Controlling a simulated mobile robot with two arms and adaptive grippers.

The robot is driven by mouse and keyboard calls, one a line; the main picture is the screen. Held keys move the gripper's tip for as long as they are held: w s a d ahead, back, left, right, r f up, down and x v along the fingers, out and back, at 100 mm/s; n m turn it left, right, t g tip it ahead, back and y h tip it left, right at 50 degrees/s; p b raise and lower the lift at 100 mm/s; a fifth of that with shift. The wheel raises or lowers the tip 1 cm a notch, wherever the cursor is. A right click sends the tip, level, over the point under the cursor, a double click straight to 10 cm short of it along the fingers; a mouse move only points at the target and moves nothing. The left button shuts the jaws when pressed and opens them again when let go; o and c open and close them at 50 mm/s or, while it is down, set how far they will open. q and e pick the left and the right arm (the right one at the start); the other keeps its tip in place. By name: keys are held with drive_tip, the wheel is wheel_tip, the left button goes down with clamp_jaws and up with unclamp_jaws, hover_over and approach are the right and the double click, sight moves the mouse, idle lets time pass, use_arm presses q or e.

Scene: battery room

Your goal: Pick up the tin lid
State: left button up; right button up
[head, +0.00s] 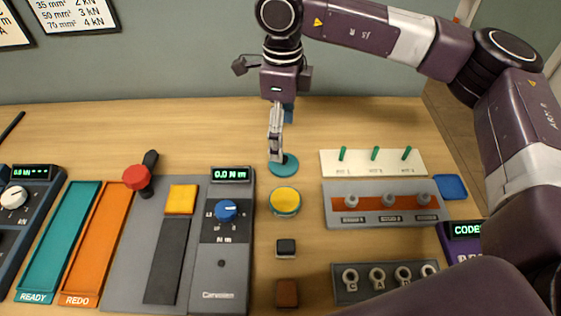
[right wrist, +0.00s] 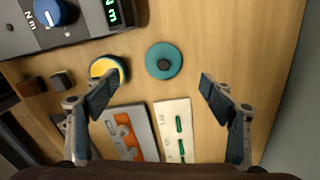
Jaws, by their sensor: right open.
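The tin lid is a flat teal disc with a small dark knob in its middle. It lies on the wooden bench in the head view (head: 289,168), partly hidden by my right gripper (head: 276,152). It also shows whole in the right wrist view (right wrist: 163,48), between the lines of the two fingers and ahead of their tips. My right gripper (right wrist: 156,90) is open and empty, pointing down over the lid; contact cannot be told. A round tin with a yellow top (head: 285,199) stands just in front of the lid. My left gripper is not in view.
A white board with green pegs (head: 372,170) and a grey block with knobs (head: 385,216) lie to the right. A grey torque unit (head: 226,240) lies to the left. Small dark blocks (head: 286,247) sit in front. The bench behind the lid is clear.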

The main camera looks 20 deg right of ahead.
sight(284, 157)
drive_tip(key=shift+w+f, duration=0.3)
drive_tip(key=shift+f, duration=0.3)
drive_tip(key=shift+w+f, duration=0.2)
drive_tip(key=shift+f, duration=0.15)
drive_tip(key=shift+s+f, duration=0.2)
drive_tip(key=shift+f, duration=0.6)
drive_tip(key=f, duration=0.1)
drive_tip(key=f+p, duration=0.1)
drive_tip(key=f, duration=0.2)
drive_tip(key=shift+d+f+p, duration=0.25)
drive_tip(key=shift+d+p, duration=0.1)
drive_tip(key=shift+f, duration=0.3)
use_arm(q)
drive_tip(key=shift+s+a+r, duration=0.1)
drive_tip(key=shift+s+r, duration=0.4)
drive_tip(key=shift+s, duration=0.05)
use_arm(e)
drive_tip(key=shift+s, duration=0.1)
drive_tip(key=shift+c, duration=0.4)
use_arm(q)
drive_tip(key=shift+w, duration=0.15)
use_arm(e)
drive_tip(key=c, duration=0.9)
